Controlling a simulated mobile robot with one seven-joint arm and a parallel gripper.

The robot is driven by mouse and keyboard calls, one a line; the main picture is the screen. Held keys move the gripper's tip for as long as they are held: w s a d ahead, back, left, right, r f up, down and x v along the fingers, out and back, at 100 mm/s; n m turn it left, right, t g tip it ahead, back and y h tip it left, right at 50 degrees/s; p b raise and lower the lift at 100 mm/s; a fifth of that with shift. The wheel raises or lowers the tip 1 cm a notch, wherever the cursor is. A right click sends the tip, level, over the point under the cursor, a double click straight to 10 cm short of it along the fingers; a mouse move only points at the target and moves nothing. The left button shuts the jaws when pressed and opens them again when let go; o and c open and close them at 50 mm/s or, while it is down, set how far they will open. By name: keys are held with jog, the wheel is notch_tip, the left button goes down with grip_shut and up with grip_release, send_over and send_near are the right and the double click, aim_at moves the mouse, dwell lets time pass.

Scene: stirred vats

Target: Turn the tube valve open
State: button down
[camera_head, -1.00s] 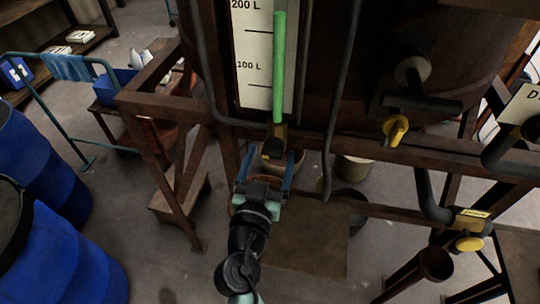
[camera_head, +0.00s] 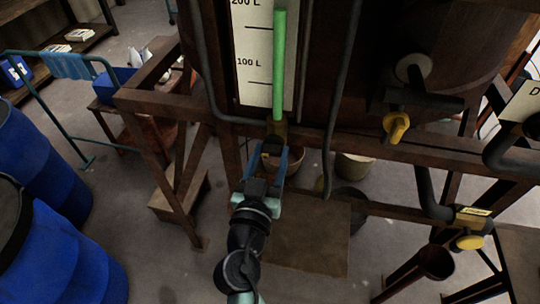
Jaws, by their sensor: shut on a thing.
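The sight tube (camera_head: 279,65) is bright green and runs up the white litre scale on the dark vat. The tube valve (camera_head: 278,129) is a small yellowish fitting at the tube's foot, by the frame's cross beam. My gripper (camera_head: 272,151), with blue fingers, reaches up from below and is shut on the tube valve's lower part. The fingers hide much of that part, so I cannot tell which way its handle points.
Another yellow valve (camera_head: 396,126) is on the vat's outlet at right, and a yellow-handled valve (camera_head: 470,239) is lower right. Brown frame beams (camera_head: 350,150) cross close by. Blue barrels (camera_head: 50,225) stand at left. Pots sit below the vat.

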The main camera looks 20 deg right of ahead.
jog(key=n+b, duration=0.1)
jog(key=n, duration=0.7)
jog(key=shift+n, duration=0.3)
jog(key=n, duration=0.4)
jog(key=shift+p, duration=0.3)
jog(key=shift+n+p, duration=0.45)
jog(key=shift+n, duration=1.65)
jog(key=shift+f, duration=0.1)
jog(key=shift+c, duration=1.2)
grip_release()
jog(key=shift+a, duration=0.1)
